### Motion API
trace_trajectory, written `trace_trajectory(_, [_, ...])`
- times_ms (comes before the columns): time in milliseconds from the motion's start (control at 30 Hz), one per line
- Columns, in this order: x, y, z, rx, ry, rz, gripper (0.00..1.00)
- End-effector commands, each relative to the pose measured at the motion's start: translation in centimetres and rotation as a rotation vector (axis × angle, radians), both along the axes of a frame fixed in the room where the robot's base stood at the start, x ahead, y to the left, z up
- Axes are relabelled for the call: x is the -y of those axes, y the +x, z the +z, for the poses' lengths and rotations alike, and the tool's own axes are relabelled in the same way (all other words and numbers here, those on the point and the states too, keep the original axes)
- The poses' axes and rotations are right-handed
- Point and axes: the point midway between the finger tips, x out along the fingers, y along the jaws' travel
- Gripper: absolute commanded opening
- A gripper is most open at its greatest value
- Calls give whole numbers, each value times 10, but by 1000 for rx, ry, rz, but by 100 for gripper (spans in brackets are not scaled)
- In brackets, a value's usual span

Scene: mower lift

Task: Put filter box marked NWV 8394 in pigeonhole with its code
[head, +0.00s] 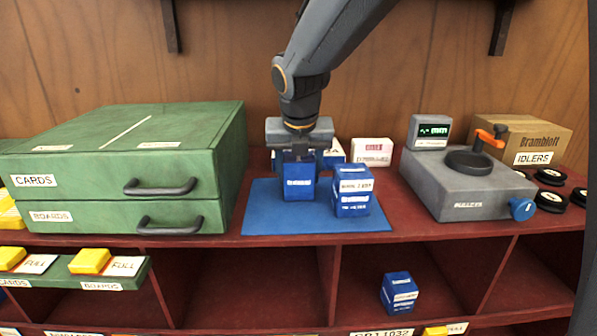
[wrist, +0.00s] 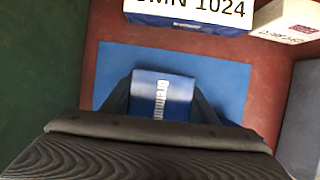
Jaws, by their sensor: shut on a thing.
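My gripper (head: 299,163) is shut on a blue box (head: 299,186) over the blue mat (head: 262,212). In the wrist view the held box (wrist: 163,90) sits between the two fingers, with small white lettering too small to read. I cannot tell if it touches the mat. A second blue box (head: 352,192) with white labels stands on the mat just right of it; its code is not legible. I cannot read NWV 8394 on any box. Red pigeonholes lie below the shelf top, including an empty one (head: 250,280) and one holding a blue box (head: 398,292).
Green drawers (head: 120,165) stand at left. Behind the mat are a box labelled about "MN 1024" (wrist: 190,12) and a white box (head: 372,151). A grey device with a crank (head: 465,185), a cardboard IDLERS box (head: 522,140) and black discs (head: 550,176) stand at right.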

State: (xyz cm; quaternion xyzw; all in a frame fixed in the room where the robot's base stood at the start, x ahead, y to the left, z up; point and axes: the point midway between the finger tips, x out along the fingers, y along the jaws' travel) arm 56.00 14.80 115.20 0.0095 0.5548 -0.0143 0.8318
Motion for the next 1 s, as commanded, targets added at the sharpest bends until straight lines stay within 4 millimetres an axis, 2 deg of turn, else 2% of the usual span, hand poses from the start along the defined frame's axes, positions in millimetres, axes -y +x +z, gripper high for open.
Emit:
trace_trajectory(200, [0,0,-2,1,0,0,22])
trace_trajectory(233, [0,0,-3,0,0,0,56])
trace_trajectory(333, [0,0,-3,0,0,0,72])
trace_trajectory(600, [0,0,-2,0,0,0,72])
trace_trajectory(733, [0,-1,4,2,1,0,72])
trace_trajectory(867, [-1,-7,21,5,2,1,72])
trace_trajectory(1000, [-1,-18,48,6,1,2,72])
